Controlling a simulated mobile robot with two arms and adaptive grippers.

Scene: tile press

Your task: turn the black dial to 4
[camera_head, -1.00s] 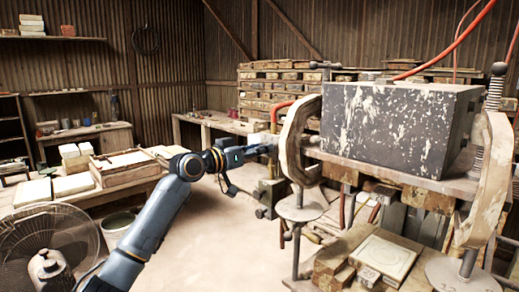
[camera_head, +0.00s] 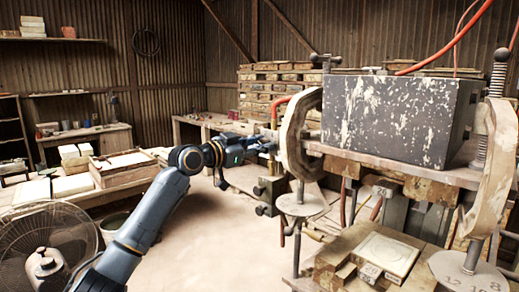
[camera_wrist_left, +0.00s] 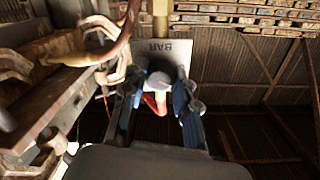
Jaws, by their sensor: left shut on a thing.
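In the left wrist view the fingers (camera_wrist_left: 158,98) are closed around a small round knob (camera_wrist_left: 158,80) with a pale, brightly lit face, which I take to be the dial. Behind it is a pale plate (camera_wrist_left: 178,48) marked BAR. The dial's numbers and pointer cannot be read. In the head view the gripper hides the dial. My right gripper is not in view.
The press carries a large dark speckled block (camera_head: 400,118).

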